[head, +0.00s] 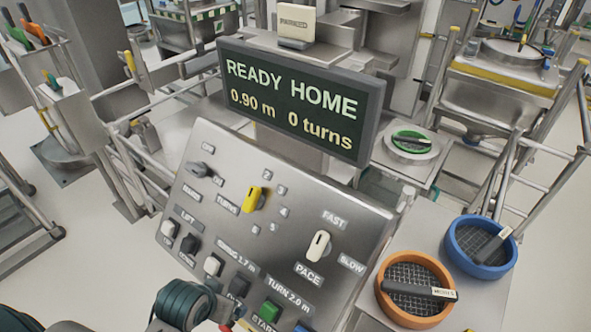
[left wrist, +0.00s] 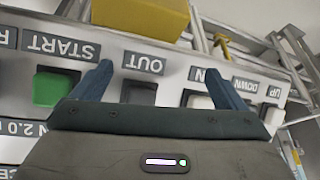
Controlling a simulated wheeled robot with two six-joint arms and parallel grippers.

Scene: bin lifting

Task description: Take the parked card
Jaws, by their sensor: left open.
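The parked card (head: 295,24) is a cream card marked PARKED. My left gripper (left wrist: 165,85) is open in the left wrist view. Its two blue fingers are spread over the panel's button row, with the OUT button between them and nothing held. The card does not show in the left wrist view. I cannot clearly make out my left gripper in the head view. My right gripper is not in view.
The display (head: 300,103) reads READY HOME, 0.90 m, 0 turns. Below it is the sloped control panel (head: 330,200) with a yellow knob (head: 256,200) and a green START button (head: 268,310). Orange (head: 384,287) and blue (head: 452,243) bins stand at the right. Metal rails flank the area.

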